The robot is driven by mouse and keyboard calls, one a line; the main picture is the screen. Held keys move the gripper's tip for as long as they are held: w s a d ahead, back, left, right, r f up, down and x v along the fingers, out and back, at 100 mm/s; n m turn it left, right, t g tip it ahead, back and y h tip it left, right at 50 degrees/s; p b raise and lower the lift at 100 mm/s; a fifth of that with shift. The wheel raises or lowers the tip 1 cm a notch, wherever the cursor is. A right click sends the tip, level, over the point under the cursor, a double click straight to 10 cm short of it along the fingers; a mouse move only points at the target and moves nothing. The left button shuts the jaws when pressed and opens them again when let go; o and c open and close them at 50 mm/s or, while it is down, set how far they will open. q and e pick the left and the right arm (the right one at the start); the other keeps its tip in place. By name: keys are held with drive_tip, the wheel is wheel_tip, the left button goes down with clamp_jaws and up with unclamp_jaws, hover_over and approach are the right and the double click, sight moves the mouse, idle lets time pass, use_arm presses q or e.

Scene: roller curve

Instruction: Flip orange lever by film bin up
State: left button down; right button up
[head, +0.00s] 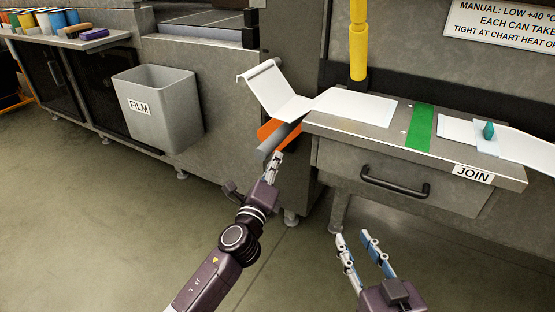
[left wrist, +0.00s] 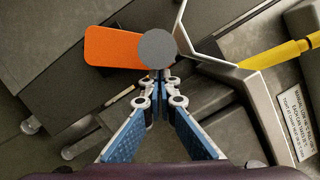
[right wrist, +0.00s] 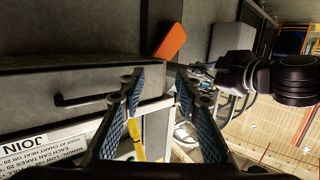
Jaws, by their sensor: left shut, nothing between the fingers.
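The orange lever (head: 289,137) juts out beside the machine leg, under the white film sheet and right of the grey bin labelled FILM (head: 175,118). In the left wrist view the orange lever (left wrist: 112,47) is a flat rounded plate beside a grey round disc (left wrist: 157,48). My left gripper (head: 277,156) is shut and empty, its tips close under the lever and disc; contact cannot be told. The lever (right wrist: 170,41) also shows in the right wrist view. My right gripper (head: 354,238) is open and empty, low in front of the JOIN table.
The JOIN table (head: 350,125) with a drawer handle (head: 395,190) stands right of the lever. A white curled sheet (head: 275,92) hangs above the lever. A yellow post (head: 358,40) rises behind. The floor in front is clear.

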use_arm(q)
drive_tip(key=shift+w+a+r+n+p, duration=0.15)
drive_tip(key=shift+a+r+n+p, duration=0.15)
drive_tip(key=shift+r+n+p, duration=0.15)
use_arm(e)
wheel_tip(320, 180, down, 7)
drive_tip(key=s+d+g+h, duration=0.1)
drive_tip(key=s+g, duration=0.2)
drive_tip(key=shift+d+r+g, duration=0.15)
drive_tip(key=shift+d+g, duration=0.15)
drive_tip(key=shift+d, duration=0.05)
